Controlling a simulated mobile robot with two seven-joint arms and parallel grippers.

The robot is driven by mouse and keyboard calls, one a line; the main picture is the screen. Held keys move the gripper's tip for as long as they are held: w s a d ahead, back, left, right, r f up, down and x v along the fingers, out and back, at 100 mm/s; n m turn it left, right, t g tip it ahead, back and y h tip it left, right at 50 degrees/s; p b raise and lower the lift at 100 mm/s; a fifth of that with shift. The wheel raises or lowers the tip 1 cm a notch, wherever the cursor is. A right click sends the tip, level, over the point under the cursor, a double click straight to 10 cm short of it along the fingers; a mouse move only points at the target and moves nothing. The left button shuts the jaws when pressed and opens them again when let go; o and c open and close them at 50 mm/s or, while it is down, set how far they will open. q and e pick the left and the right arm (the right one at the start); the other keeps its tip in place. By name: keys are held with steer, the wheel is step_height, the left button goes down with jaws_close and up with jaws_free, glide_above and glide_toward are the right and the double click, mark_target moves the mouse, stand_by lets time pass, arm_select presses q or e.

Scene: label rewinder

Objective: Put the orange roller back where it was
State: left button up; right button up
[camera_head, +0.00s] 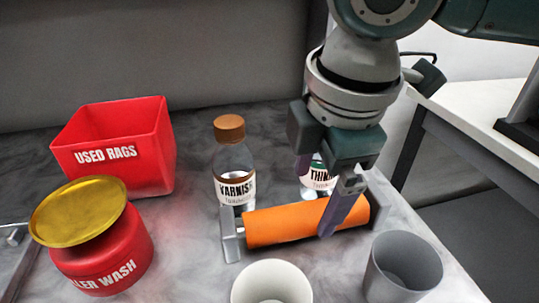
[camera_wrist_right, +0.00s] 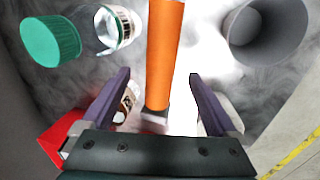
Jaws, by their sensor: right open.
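The orange roller (camera_head: 285,221) lies level between a grey bracket (camera_head: 231,237) at its left end and another grey end piece (camera_head: 378,207) at its right. I cannot tell whether its ends rest in them. My right gripper (camera_head: 315,207) is open over the roller, one finger in front and one behind. In the right wrist view the roller (camera_wrist_right: 165,50) runs between the spread fingers of the gripper (camera_wrist_right: 158,76), with visible gaps on both sides. My left gripper is not in view.
A varnish bottle (camera_head: 234,165) and a thinner bottle (camera_head: 318,179) stand behind the roller. A white cup (camera_head: 270,284) and grey cup (camera_head: 400,270) stand in front. A red rags bin (camera_head: 115,150) and red roller-wash pot (camera_head: 105,255) with a gold lid (camera_head: 78,210) stand left.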

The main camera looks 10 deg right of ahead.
mark_target(309, 210)
steer(key=x, duration=0.5)
steer(key=shift+d+f+b, duration=0.1)
steer(key=shift+f+b, duration=0.25)
steer(key=shift+f, duration=0.05)
jaws_close()
stand_by(0.4)
steer(key=shift+r, duration=0.1)
